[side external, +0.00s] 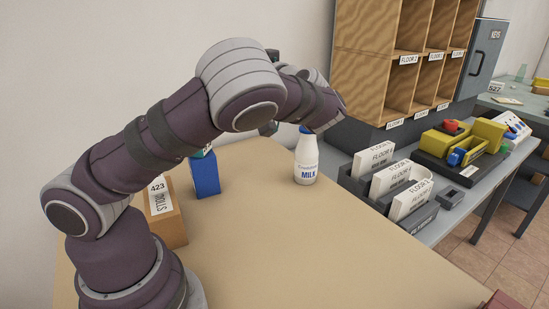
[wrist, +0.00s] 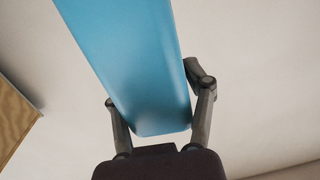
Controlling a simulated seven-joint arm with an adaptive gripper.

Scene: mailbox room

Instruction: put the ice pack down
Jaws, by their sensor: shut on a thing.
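The ice pack (wrist: 140,60) is a smooth light-blue slab in the wrist view. It runs from the top edge down between the fingers. My gripper (wrist: 156,97) is shut on it, with one dark finger on each side. A pale wall-like surface lies behind the pack, and no supporting surface shows touching it. In the side external view my arm reaches right, above the far part of the tan table (side external: 245,235). There my wrist hides most of the gripper, and I cannot make out the ice pack.
A milk bottle (side external: 306,160) stands upright near the table's far right. A blue carton (side external: 206,177) and a brown box (side external: 167,216) stand at the left. Black mail trays (side external: 418,217) line the right edge, below wooden pigeonholes (side external: 375,45). The table's middle and front are clear.

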